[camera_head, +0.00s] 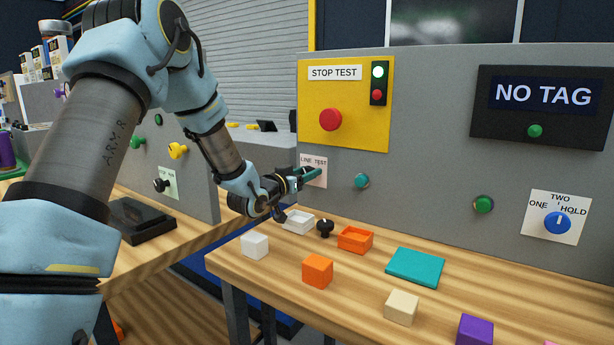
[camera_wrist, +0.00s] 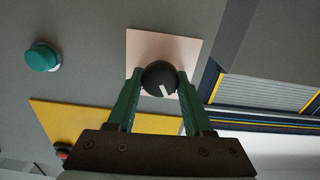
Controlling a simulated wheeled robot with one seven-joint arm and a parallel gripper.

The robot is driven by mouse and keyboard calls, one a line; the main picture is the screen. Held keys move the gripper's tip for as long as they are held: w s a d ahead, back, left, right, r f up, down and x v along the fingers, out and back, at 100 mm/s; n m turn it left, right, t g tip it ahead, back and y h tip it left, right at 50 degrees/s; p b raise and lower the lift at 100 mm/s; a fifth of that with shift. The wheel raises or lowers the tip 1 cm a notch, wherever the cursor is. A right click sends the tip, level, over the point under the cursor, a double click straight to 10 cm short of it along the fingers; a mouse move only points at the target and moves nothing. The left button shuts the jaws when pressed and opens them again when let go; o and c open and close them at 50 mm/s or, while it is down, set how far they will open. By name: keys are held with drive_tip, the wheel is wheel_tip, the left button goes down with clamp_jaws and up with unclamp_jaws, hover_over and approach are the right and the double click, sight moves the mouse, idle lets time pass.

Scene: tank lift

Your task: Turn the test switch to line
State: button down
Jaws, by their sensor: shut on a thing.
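The test switch is a round black knob (camera_wrist: 159,77) with a white pointer mark, on a pale square plate (camera_wrist: 181,47) on the grey panel. In the wrist view the mark lies near the knob's lower edge. My gripper (camera_wrist: 161,84) has its two green fingers on either side of the knob, shut on it. In the head view my gripper (camera_head: 314,172) reaches the plate with the words LINE and TEST (camera_head: 314,160). There the gripper hides the knob.
A yellow STOP TEST panel (camera_head: 345,80) with a red button (camera_head: 330,119) is above the switch. A teal button (camera_head: 362,181) is to its right. Below, the wooden table (camera_head: 350,290) holds several blocks, a white tray (camera_head: 298,223) and an orange tray (camera_head: 355,239).

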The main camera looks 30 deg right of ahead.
sight(313, 135)
drive_tip(key=shift+n, duration=1)
drive_tip(key=shift+c, duration=1.5)
unclamp_jaws()
wheel_tip(313, 135, up, 10)
drive_tip(key=shift+a, duration=0.15)
